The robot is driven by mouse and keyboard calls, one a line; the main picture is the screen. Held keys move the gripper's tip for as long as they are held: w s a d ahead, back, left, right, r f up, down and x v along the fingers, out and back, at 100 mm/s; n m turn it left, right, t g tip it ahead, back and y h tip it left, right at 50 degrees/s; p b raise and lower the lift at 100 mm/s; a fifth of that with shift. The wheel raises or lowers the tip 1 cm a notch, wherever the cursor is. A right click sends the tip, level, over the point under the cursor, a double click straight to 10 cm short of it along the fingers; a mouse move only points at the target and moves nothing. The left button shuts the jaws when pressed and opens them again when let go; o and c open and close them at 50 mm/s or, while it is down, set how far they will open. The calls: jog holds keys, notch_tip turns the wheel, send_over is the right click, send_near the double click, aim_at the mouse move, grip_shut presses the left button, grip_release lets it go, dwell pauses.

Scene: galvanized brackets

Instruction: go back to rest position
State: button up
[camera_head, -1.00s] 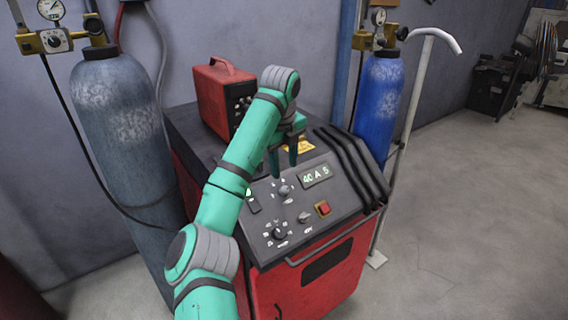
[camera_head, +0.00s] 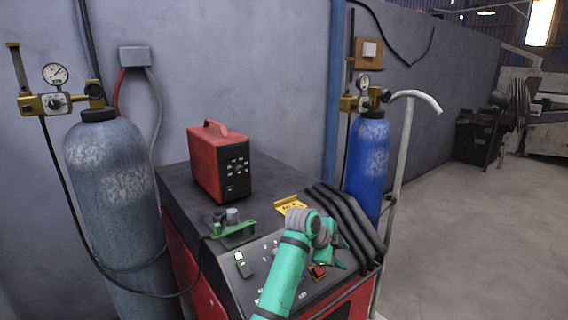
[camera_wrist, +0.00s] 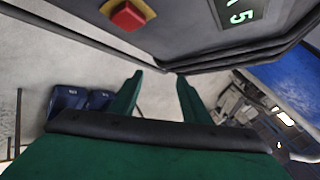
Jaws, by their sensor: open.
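My gripper (camera_head: 335,258) is at the front right of the welding machine's sloped control panel (camera_head: 262,282), partly behind my own wrist. In the wrist view my gripper (camera_wrist: 159,78) has its two green fingers apart, with nothing between them. The red push button (camera_head: 318,271) is close to the gripper in the head view. The button (camera_wrist: 127,14) and the lit display (camera_wrist: 238,17) also show at the top of the wrist view, apart from the fingers. My arm hides much of the panel in the head view.
A red box unit (camera_head: 207,163), a green clamp-like part (camera_head: 233,230) and a yellow tag (camera_head: 290,205) are on the machine top. A grey cylinder (camera_head: 115,190) stands left. A blue cylinder (camera_head: 368,165) and white handle pole (camera_head: 403,150) stand right. Open floor (camera_head: 470,240) lies farther right.

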jog(key=s+d+f+n+t+h, duration=0.4)
jog(key=s+d+f+n, duration=0.1)
jog(key=d+f+n, duration=0.5)
jog(key=s+a+f+n+t+y, duration=0.2)
jog(key=s+a+f+n, duration=0.3)
jog(key=s+f, duration=0.4)
jog(key=s+a+f+n+t+y, duration=0.25)
jog(key=s+a+f, duration=0.35)
jog(key=s+f, duration=0.35)
jog(key=s+a+n+y, duration=0.2)
jog(key=s+a, duration=0.3)
jog(key=s, duration=0.5)
jog(key=s+a+n+y, duration=0.25)
jog(key=s+a, duration=0.35)
jog(key=s, duration=0.4)
jog(key=s+a+r+t+y, duration=0.1)
jog(key=s+a+r, duration=0.2)
jog(key=s, duration=0.6)
jog(key=s+a+r+t+y, duration=0.1)
jog(key=s+a+r, duration=0.2)
jog(key=s+r, duration=0.5)
jog(key=shift+s+a+r+n, duration=0.2)
jog(key=shift+s+r+n, duration=0.1)
jog(key=shift+s, duration=0.05)
